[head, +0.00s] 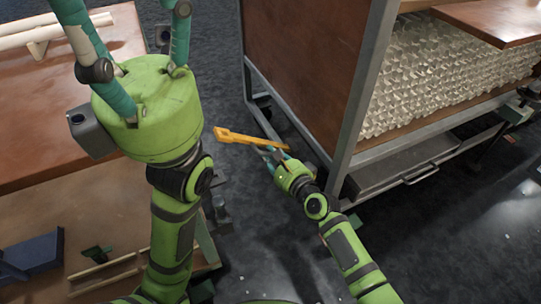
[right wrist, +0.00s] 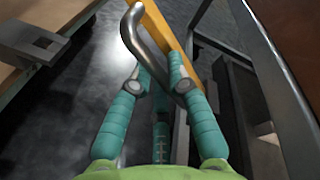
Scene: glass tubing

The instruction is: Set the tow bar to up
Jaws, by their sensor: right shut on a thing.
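The tow bar (head: 245,138) is an orange bar with an eye at its left end. It sticks out low from the near left side of the cart (head: 302,70), slanting slightly in the head view. My right gripper (head: 272,155) is shut at the bar's right part. In the right wrist view, its teal fingers (right wrist: 160,78) close around a curved grey metal handle (right wrist: 135,38) beside the orange bar (right wrist: 160,20). The bar's joint with the cart is hidden. My left gripper (head: 125,45) is large in the upper left, its fingers spread and empty, tips cut off.
The cart carries a stack of clear glass tubing (head: 440,75) above a grey drawer (head: 405,180). A wooden table (head: 50,100) stands at the left, with another worktop (head: 60,215) below it. Dark floor (head: 225,85) is open between tables and cart.

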